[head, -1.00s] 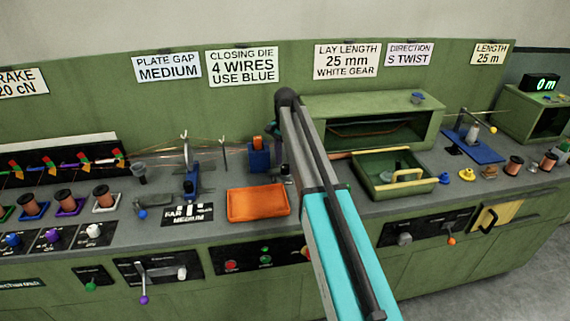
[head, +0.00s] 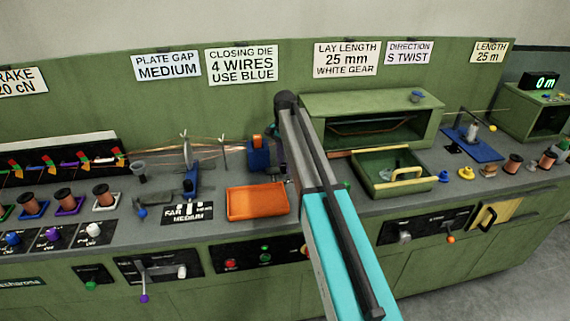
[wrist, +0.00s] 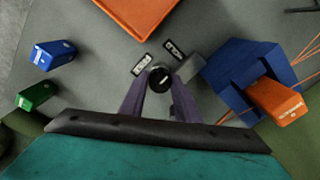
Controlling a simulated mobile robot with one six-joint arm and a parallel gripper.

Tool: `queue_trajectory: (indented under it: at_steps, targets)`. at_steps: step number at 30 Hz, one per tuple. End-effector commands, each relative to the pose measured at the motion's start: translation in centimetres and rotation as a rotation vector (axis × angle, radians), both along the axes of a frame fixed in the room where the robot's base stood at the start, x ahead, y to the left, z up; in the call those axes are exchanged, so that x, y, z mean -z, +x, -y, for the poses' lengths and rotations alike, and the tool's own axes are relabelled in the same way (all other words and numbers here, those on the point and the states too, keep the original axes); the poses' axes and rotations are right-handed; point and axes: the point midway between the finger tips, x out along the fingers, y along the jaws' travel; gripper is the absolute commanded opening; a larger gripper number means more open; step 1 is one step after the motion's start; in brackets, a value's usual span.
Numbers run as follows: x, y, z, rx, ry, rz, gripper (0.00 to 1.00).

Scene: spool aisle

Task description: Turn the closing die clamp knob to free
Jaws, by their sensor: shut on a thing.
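The closing die clamp knob (wrist: 159,79) is round and black with a small pale mark on its top. It sits between the purple fingers of my gripper (wrist: 160,86) in the wrist view, and they are shut on it. Two small black-and-white labels lie just beyond the knob; I cannot read them. Beside it, to the right, is the blue die holder (wrist: 232,78) with an orange die (wrist: 275,100) in it. In the head view the blue holder (head: 259,156) shows left of my arm, and my arm hides the knob and most of my gripper.
An orange tray (head: 257,202) lies in front of the holder; it also shows in the wrist view (wrist: 138,12). A blue block (wrist: 53,55) and a green block (wrist: 36,96) stand on the left of the wrist view. Copper wires run up to the holder. A green tray (head: 365,184) lies right of my arm.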

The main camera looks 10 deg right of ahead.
Motion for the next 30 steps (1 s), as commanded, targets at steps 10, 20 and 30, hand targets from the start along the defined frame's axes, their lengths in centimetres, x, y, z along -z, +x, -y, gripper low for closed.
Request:
queue_trajectory:
  at_steps: [10, 20, 30]
  targets:
    - [-0.06, -0.02, -0.01, -0.111, 0.000, -0.002, 0.07]
    - [-0.10, -0.01, -0.04, -0.365, 0.000, -0.002, 0.07]
    - [-0.11, 0.02, -0.08, -0.686, -0.001, -0.001, 0.07]
